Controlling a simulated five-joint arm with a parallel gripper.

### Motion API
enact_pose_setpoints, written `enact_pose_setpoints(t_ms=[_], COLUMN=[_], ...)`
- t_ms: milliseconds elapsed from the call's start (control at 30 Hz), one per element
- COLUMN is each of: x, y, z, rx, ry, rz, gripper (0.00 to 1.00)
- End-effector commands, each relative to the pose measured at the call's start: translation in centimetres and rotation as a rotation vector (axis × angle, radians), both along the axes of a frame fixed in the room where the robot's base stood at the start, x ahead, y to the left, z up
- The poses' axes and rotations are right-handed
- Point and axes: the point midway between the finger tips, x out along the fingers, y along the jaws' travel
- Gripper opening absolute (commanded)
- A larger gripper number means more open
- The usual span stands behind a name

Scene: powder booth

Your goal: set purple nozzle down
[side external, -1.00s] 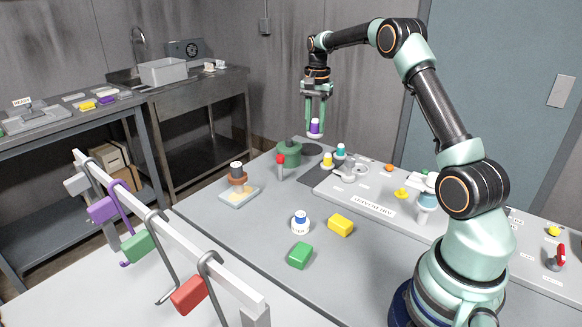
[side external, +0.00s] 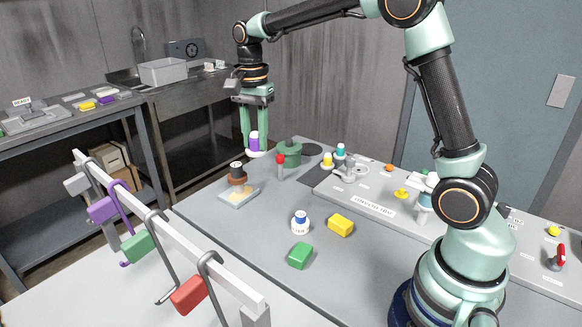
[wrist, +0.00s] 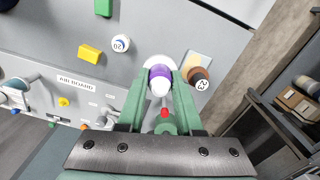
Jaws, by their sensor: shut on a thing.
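The purple nozzle (side external: 254,143) has a purple band and a white end. It is between the two green fingers of my gripper (side external: 256,149), which is shut on it. The nozzle is roughly upright above the table's far-left side, behind the brown weight. In the wrist view the nozzle (wrist: 160,72) shows between the fingertips of my gripper (wrist: 160,80), with a pale round part (wrist: 152,63) partly hidden behind it. I cannot tell whether that part touches the table.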

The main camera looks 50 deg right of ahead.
Motion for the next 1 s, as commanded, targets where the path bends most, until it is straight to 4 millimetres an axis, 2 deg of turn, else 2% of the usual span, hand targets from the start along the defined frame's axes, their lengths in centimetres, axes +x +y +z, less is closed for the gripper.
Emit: enact_pose_setpoints(t_ms=[33, 100, 267, 367, 800, 1000], x=[-0.6, -1.1, -1.7, -1.8, -1.9, -1.8], y=[1.5, 2.7, 4.0, 4.1, 4.0, 4.0], z=[0.0, -0.1, -0.9, -2.7, -13.4, -16.1], rx=[0.0, 0.0, -0.001, 0.0, -0.001, -0.001], ry=[-0.001, -0.001, 0.002, 0.005, 0.006, 0.002], rz=[0.005, 0.003, 0.0, -0.002, -0.001, -0.001], gripper=[0.0, 0.0, 0.0, 0.0, 0.0, 0.0])
